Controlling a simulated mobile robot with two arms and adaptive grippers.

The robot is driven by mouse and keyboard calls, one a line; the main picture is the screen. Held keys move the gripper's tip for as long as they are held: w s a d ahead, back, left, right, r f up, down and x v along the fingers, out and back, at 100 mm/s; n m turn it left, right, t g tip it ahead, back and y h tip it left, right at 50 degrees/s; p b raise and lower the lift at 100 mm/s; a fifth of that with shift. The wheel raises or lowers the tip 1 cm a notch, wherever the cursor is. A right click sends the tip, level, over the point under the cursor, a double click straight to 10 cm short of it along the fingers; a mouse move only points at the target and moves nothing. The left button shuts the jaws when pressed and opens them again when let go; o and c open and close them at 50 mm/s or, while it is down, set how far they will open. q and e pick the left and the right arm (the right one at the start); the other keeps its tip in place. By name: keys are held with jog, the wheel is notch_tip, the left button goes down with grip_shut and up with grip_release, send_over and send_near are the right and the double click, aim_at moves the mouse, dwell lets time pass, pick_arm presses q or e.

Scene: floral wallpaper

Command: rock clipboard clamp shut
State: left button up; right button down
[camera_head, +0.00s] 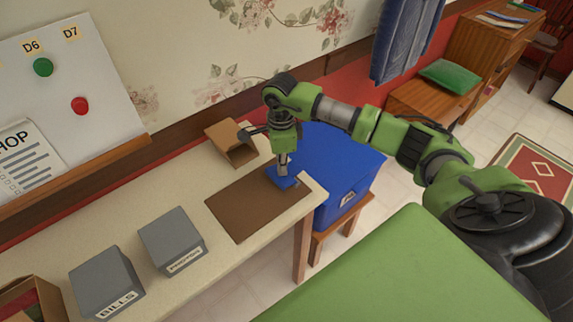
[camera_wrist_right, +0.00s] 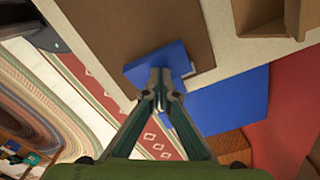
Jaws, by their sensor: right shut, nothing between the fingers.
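The clipboard is a brown board (camera_head: 255,210) lying flat on the table near its right end; it also shows in the wrist view (camera_wrist_right: 140,22). Its blue clamp (camera_head: 288,182) is at the board's far right edge, and it shows in the wrist view (camera_wrist_right: 168,56). My right gripper (camera_head: 283,170) is shut and empty, pointing down over the clamp. In the wrist view its fingertips (camera_wrist_right: 160,80) overlap the clamp's near edge; I cannot tell whether they touch it. The fingers partly hide the clamp, and its exact angle is unclear. My left gripper is not in view.
An open cardboard box (camera_head: 232,148) stands behind the board against the wall. Grey boxes (camera_head: 172,240) (camera_head: 106,280) stand to the left on the pale table (camera_head: 130,215). A large blue bin (camera_head: 345,170) stands just beyond the table's right end.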

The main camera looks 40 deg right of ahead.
jog(key=shift+f+b, duration=0.35)
jog(key=shift+f, duration=0.1)
jog(key=shift+r, duration=0.15)
jog(key=shift+r+p, duration=2.1)
jog(key=shift+r, duration=1.35)
